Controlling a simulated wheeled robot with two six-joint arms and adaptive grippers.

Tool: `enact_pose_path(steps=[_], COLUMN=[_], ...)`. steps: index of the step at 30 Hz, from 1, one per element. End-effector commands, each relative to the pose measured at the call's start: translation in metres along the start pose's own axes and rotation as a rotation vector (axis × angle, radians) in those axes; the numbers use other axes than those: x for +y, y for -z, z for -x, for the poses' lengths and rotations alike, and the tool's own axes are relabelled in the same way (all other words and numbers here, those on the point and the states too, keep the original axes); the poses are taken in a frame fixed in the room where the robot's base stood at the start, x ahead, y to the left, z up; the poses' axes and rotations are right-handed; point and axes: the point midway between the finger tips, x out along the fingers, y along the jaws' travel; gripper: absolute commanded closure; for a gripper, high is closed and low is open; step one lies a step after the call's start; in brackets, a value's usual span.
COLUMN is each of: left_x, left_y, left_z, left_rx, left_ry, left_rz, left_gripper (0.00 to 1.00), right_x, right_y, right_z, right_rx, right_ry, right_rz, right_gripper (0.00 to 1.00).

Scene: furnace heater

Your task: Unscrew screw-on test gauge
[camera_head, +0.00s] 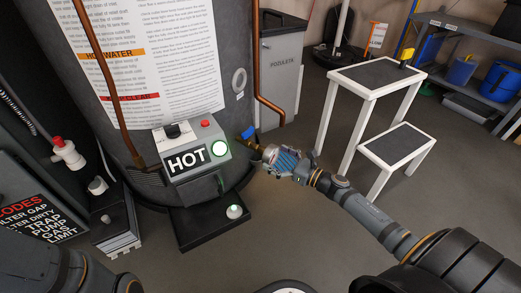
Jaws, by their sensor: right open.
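A brass drain valve (252,140) with a blue handle sticks out from the lower right side of the dark heater tank (140,60). A small round gauge (270,153) with a metallic rim sits at the valve's outer end. My right gripper (280,159) comes in from the right and is at the gauge, with its jaws open around or beside it. The gripper hides part of the gauge, and I cannot tell whether they touch. My left arm shows at the bottom left, but its gripper is out of view.
A grey control box (190,155) reading HOT, with a lit green light, is left of the valve. A copper pipe (262,70) runs down behind it. A white step stool (376,73) and a shelf (475,45) stand right. Open floor lies below the gripper.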

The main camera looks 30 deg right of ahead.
Motion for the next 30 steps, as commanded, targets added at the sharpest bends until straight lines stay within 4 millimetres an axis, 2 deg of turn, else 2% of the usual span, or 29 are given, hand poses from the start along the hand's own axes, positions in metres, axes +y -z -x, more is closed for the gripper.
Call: enact_pose_path(steps=[5,24,30], left_x=[0.0,0.0,0.0], left_y=[0.0,0.0,0.0], left_z=[0.0,0.0,0.0], left_rx=[-0.001,-0.001,0.0], left_ry=[0.0,0.0,0.0], left_rz=[0.0,0.0,0.0], left_gripper=[0.6,0.6,0.6], right_x=[0.0,0.002,0.002], right_y=[0.001,0.002,0.001], right_z=[0.011,0.102,0.116], right_rx=[0.004,0.01,0.003], right_ry=[-0.002,-0.013,-0.007], right_rz=[0.002,0.001,0.0], right_gripper=[0.03,0.03,0.03])
